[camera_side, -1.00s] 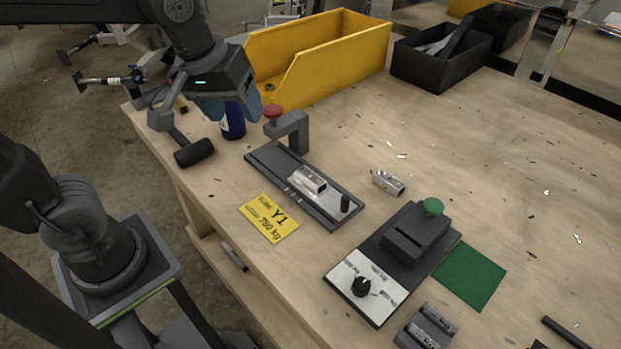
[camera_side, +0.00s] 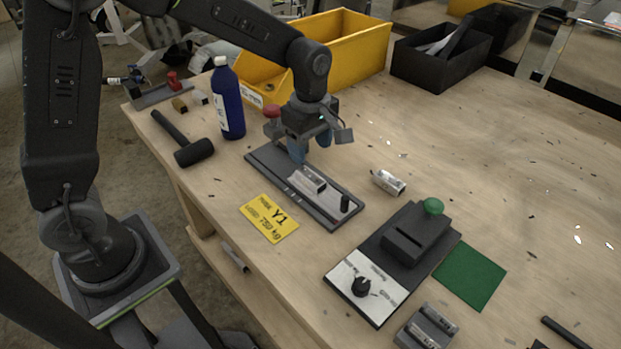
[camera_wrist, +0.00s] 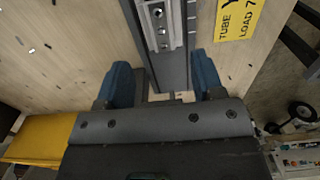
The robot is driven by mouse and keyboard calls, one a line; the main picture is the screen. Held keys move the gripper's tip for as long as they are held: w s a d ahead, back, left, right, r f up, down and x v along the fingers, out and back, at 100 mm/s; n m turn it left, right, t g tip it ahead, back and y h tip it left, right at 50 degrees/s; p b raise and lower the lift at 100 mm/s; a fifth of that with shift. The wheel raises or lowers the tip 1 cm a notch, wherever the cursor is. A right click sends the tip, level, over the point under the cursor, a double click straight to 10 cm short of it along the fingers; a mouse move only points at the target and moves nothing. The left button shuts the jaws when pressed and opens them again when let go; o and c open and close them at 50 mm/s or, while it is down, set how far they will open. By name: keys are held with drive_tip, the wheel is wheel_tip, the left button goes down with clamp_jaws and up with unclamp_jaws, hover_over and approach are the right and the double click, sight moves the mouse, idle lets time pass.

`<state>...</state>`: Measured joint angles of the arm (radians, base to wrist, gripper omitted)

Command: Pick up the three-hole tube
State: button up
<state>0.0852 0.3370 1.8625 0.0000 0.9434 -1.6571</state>
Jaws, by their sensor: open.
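A short silver square tube (camera_side: 308,181) lies in the dark fixture (camera_side: 262,157). In the wrist view this tube (camera_wrist: 161,28) shows small holes along its upper face, partly cut off by the top edge. A second silver tube (camera_side: 388,182) lies on the bare bench to the right; its holes are too small to count. My gripper (camera_side: 311,147) is open and empty above the rear part of the fixture, behind the first tube. In the wrist view its blue fingers (camera_wrist: 162,86) stand apart on either side of the fixture.
A blue bottle (camera_side: 228,100) and mallet (camera_side: 185,145) are to the left. A yellow bin (camera_side: 350,60) is behind. A green-knobbed device (camera_side: 410,240) stands front right. The right bench is mostly clear.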

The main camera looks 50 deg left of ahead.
sight(309, 174)
wheel_tip(309, 174, down, 8)
drive_tip(key=shift+s+a+r, duration=0.1)
drive_tip(key=shift+r, duration=0.15)
